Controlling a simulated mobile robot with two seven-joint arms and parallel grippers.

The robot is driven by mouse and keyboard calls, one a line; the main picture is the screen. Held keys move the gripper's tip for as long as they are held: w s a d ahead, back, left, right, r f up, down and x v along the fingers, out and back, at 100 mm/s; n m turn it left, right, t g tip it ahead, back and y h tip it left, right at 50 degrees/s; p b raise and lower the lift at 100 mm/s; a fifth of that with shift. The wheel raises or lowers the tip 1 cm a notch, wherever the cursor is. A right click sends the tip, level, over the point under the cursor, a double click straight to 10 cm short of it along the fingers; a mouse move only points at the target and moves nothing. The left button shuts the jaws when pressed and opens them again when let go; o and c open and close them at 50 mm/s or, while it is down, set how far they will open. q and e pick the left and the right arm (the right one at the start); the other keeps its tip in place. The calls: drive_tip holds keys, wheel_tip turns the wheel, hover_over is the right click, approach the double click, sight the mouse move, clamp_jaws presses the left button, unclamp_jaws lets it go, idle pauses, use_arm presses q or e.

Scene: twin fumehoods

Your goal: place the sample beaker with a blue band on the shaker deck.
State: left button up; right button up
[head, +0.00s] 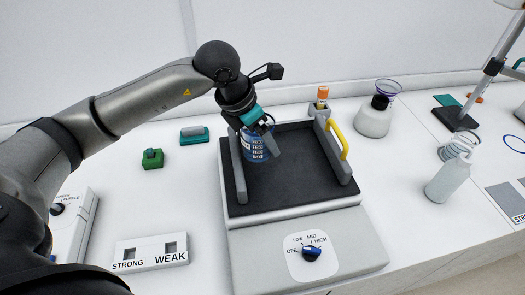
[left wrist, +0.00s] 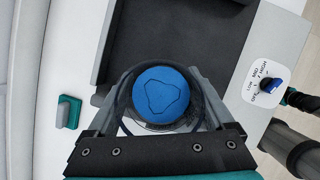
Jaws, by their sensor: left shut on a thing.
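The sample beaker with a blue band (head: 256,148) is at the back left of the black shaker deck (head: 292,172) in the head view. My left gripper (head: 256,130) is shut on it from above. In the left wrist view the beaker (left wrist: 165,95) shows from above as a blue disc inside a clear rim, between the two fingers of my left gripper (left wrist: 167,110). The beaker looks upright. I cannot tell whether its base touches the deck. My right gripper is not in view.
Grey rails (head: 337,152) edge the deck, with a yellow handle (head: 338,139) at right. A speed knob (head: 311,253) is in front. A flask (head: 373,120) and a wash bottle (head: 447,178) stand to the right. A green block (head: 152,160) lies left. Most of the deck is bare.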

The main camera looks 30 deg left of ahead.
sight(262, 152)
use_arm(q)
drive_tip(key=shift+w+f, duration=0.1)
drive_tip(key=shift+f, duration=2.3)
drive_tip(key=shift+f, duration=0.1)
drive_tip(key=o, duration=1.4)
drive_tip(key=v, duration=1.2)
